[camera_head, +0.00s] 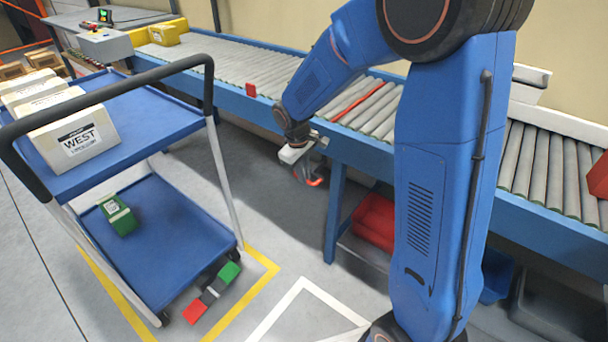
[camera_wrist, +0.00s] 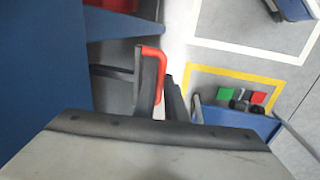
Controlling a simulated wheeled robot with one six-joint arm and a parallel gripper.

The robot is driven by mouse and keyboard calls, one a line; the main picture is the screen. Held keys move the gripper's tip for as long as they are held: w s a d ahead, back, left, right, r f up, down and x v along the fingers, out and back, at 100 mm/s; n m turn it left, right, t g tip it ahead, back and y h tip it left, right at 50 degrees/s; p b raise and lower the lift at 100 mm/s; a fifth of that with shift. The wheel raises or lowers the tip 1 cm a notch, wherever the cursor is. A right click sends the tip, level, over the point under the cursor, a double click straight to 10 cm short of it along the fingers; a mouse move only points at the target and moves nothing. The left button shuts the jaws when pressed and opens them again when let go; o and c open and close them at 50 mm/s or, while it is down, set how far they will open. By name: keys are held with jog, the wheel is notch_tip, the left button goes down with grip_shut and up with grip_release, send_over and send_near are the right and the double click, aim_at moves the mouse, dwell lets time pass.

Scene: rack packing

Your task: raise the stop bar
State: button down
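The stop bar (camera_head: 357,100) is a red bar lying across the conveyor rollers, partly hidden behind my arm. A red handle (camera_head: 316,182) hangs at the conveyor's near side, below the frame. My gripper (camera_head: 304,172) is beside it, low at the conveyor's edge. In the wrist view the bent red handle (camera_wrist: 158,60) runs between the two dark fingers of my gripper (camera_wrist: 164,88). The fingers are close together and appear shut on it. The link between handle and bar is hidden.
A blue cart (camera_head: 165,225) stands left with white boxes (camera_head: 82,140) on top and a green box (camera_head: 117,215) below. A yellow item (camera_head: 168,32) sits on the conveyor's far end. A red bin (camera_head: 375,222) is under the conveyor. Floor between cart and conveyor is clear.

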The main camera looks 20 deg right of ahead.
notch_tip(320, 180, up, 6)
jog(key=shift+w+r, duration=0.1)
jog(key=shift+r, duration=0.1)
jog(key=c, duration=2.1)
grip_release()
notch_tip(320, 180, up, 17)
jog(key=s+a, duration=0.2)
jog(key=shift+a, duration=0.3)
jog(key=shift+s+d+r, duration=0.1)
jog(key=shift+r, duration=0.05)
